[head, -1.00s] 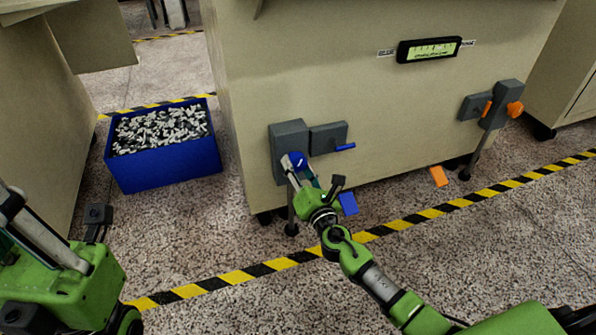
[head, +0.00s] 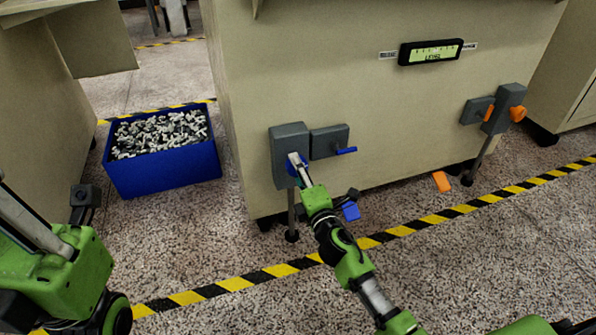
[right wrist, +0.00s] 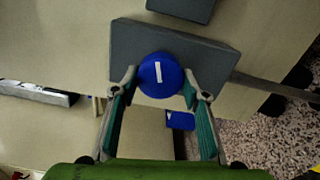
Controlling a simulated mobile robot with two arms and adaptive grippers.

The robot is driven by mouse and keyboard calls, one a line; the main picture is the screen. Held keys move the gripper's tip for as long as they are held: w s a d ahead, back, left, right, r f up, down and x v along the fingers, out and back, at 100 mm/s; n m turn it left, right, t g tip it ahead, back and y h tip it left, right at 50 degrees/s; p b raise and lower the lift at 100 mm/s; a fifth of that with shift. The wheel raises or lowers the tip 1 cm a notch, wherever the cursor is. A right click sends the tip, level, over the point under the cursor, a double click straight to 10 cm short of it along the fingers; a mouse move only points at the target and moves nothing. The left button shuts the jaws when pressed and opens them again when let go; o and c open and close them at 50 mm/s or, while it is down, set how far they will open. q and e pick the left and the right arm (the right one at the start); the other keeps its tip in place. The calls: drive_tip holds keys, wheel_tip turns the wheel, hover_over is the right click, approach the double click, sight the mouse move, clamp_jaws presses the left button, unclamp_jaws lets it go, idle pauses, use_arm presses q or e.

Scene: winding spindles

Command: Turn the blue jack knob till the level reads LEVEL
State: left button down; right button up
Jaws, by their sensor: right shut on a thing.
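The blue jack knob (right wrist: 160,82) is round with a white mark, on a dark grey box (head: 287,150) low on the beige machine. My right gripper (right wrist: 161,88) is shut on the knob, one finger on each side. In the head view this gripper (head: 297,168) hides most of the knob. The level display (head: 431,52) is a black-framed, lit panel higher on the machine; its small text appears to read LEVEL.
A blue lever (head: 346,150) and a blue pedal (head: 351,212) are near the knob. An orange knob (head: 517,113) and an orange pedal (head: 442,181) are to the right. A blue bin (head: 165,177) of small pale parts stands left. Striped tape crosses the open floor.

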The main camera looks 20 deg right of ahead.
drive_tip(key=shift+f+m, duration=0.1)
drive_tip(key=shift+m, duration=0.3)
drive_tip(key=o, duration=1.1)
drive_tip(key=shift+c, duration=0.2)
drive_tip(key=s, duration=1.2)
drive_tip(key=shift+d, duration=0.2)
